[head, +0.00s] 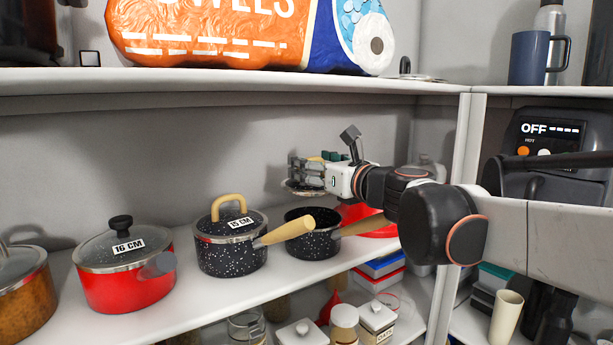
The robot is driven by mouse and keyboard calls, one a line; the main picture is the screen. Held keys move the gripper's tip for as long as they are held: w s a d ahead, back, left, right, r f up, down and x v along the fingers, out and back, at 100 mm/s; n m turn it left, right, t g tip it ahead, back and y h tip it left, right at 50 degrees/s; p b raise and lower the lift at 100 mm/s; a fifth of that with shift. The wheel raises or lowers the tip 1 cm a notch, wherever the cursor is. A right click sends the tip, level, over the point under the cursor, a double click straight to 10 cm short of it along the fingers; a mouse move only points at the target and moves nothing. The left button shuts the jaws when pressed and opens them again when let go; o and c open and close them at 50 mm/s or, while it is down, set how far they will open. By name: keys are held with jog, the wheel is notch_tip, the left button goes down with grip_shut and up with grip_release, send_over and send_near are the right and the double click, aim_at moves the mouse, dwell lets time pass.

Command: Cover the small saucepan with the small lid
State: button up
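The open black speckled saucepan (308,246) stands on the middle shelf, uncovered, with its wooden handle (364,225) pointing right. My gripper (308,172) is above this pan, pointing left. It appears shut on the small lid (302,188), whose rim shows under the fingers and whose pale wooden handle is partly hidden behind them. The lid is held apart from the pan, with a clear gap below it. Left of the open pan stands a similar black speckled saucepan (230,257) with its own lid on, labelled 15 CM.
A red saucepan (125,280) labelled 16 CM and a brown pot (22,295) stand farther left, both lidded. A red item (368,218) lies right of the open pan. The upper shelf (230,82) and a vertical divider (462,160) bound the space.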

aim_at(314, 194)
jog(key=shift+s+d+f, duration=0.1)
jog(key=shift+f, duration=0.7)
jog(key=shift+w+f+b, duration=0.2)
jog(key=shift+f+b, duration=0.1)
jog(key=shift+f, duration=0.1)
jog(key=shift+s+f+b, duration=0.15)
jog(key=shift+f+b, duration=0.45)
jog(key=shift+f, duration=0.15)
jog(key=shift+f+b, duration=0.6)
jog(key=shift+f, duration=0.35)
jog(key=shift+s+f, duration=0.15)
jog(key=shift+c, duration=1.3)
jog(key=shift+s+d+r+p, duration=0.15)
jog(key=shift+s+d+p, duration=0.1)
jog(key=shift+s, duration=0.45)
jog(key=shift+s+d+r+p, duration=0.1)
jog(key=shift+s+d, duration=0.15)
jog(key=shift+s, duration=0.4)
jog(key=shift+s+d+f, duration=0.15)
jog(key=shift+f, duration=0.25)
jog(key=shift+s+f+b, duration=0.15)
jog(key=shift+b, duration=0.15)
jog(key=c, duration=0.3)
